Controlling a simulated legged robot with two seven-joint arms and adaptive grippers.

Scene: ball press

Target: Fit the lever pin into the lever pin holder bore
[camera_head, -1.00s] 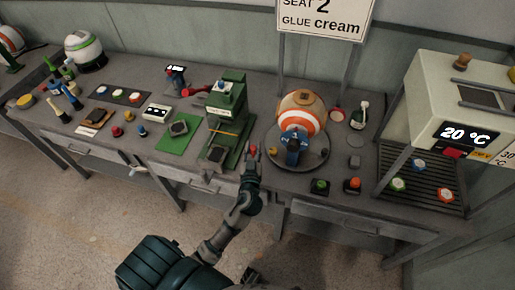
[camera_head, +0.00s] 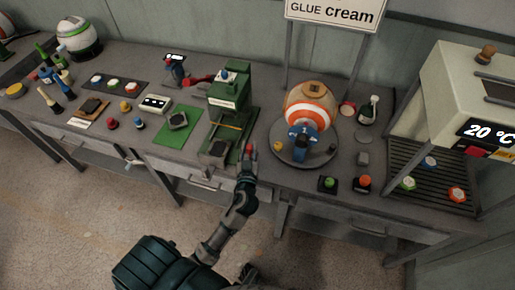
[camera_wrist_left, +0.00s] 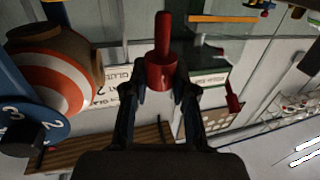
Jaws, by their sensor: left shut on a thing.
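The pin appears apart from the press. I cannot make out the lever pin holder bore in either view. My right gripper does not show.
An orange and white striped ball (camera_head: 312,110) stands on a round turntable (camera_head: 290,155) right of the press. A green mat (camera_head: 178,138) lies left of it. Green and orange buttons (camera_head: 346,184) sit near the front edge. A heater box (camera_head: 468,90) stands far right.

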